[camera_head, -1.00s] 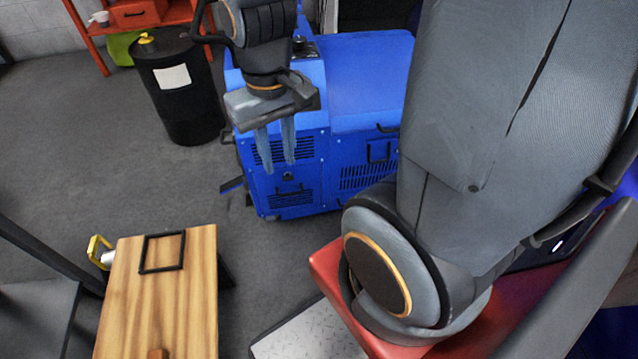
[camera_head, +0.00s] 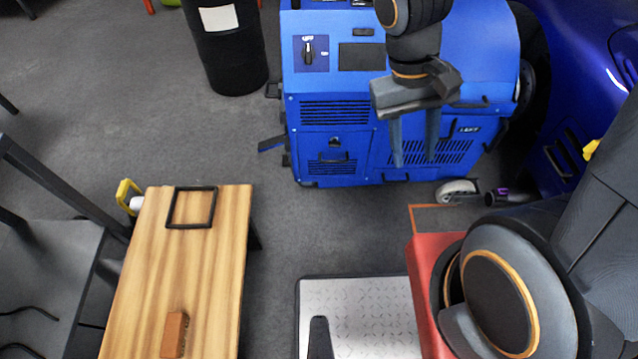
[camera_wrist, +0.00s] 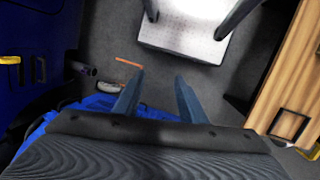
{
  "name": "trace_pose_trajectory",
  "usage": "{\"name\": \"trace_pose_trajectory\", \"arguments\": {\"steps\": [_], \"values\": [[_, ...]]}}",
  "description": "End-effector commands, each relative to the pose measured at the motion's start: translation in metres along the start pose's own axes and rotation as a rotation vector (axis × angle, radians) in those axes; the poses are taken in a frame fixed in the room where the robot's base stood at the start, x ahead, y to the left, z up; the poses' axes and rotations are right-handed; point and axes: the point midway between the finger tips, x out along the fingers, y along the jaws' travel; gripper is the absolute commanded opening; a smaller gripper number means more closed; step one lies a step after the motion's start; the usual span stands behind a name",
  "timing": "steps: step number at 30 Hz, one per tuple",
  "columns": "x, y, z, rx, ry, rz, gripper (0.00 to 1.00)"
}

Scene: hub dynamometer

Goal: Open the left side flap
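The blue machine (camera_head: 345,110) stands at the top of the head view. Its front has a left panel with a small latch and handle (camera_head: 332,160), and a right louvred panel (camera_head: 460,152) with a small label (camera_head: 469,128) that seems to read "LEFT". Black handles sit near that label. My gripper (camera_head: 414,158) points down in front of the right louvred panel and hides part of it. Its two fingers are apart with nothing between them. In the wrist view my gripper (camera_wrist: 160,76) is also open and empty. Contact with the panel cannot be told.
A wooden bench (camera_head: 185,270) with a black frame and brown block stands at left. A metal tread plate (camera_head: 370,310) lies at the bottom middle. A black drum (camera_head: 235,50) stands at upper left. A dark blue body (camera_head: 575,110) is at right. Grey floor lies between.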

Motion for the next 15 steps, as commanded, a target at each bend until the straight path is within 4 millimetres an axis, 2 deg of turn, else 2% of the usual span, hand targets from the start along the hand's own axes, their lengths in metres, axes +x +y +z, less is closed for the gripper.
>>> {"name": "trace_pose_trajectory", "arguments": {"steps": [1, 3, 8, 15], "values": [[0.025, -0.006, -0.009, -0.027, -0.025, 0.043, 0.38], [0.045, -0.009, -0.015, -0.054, -0.051, 0.11, 0.38], [0.088, -0.015, -0.036, -0.113, -0.082, 0.274, 0.38], [0.145, -0.026, -0.081, -0.202, -0.05, 0.533, 0.38]]}}
